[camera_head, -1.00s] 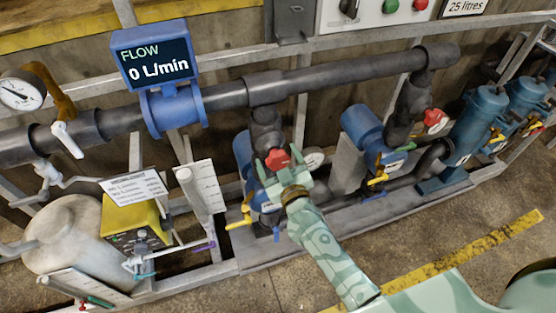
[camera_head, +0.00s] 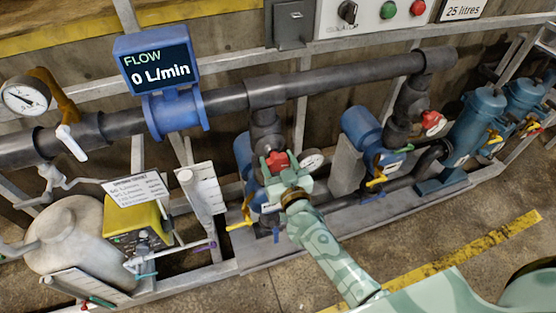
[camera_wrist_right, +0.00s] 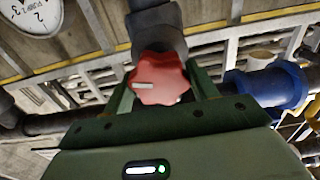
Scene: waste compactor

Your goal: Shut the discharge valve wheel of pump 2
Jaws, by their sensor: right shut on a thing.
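A red lobed valve wheel (camera_head: 277,160) sits on the dark vertical discharge pipe of the left blue pump (camera_head: 243,150). It shows large in the wrist view (camera_wrist_right: 158,78), with a pale mark on its face. My right gripper (camera_head: 276,168) is shut on this wheel, one finger on each side of its rim. A second red wheel (camera_head: 433,119) is on the pipe of the right blue pump (camera_head: 362,128), clear of my gripper. My left gripper is not in view.
A round white gauge (camera_head: 312,161) stands close to the right of my gripper. The flow display (camera_head: 157,66) reads 0 L/min. Yellow-handled valves (camera_head: 240,225) lie low by the pumps. A thick dark pipe (camera_head: 330,75) runs above. Bare floor lies in front.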

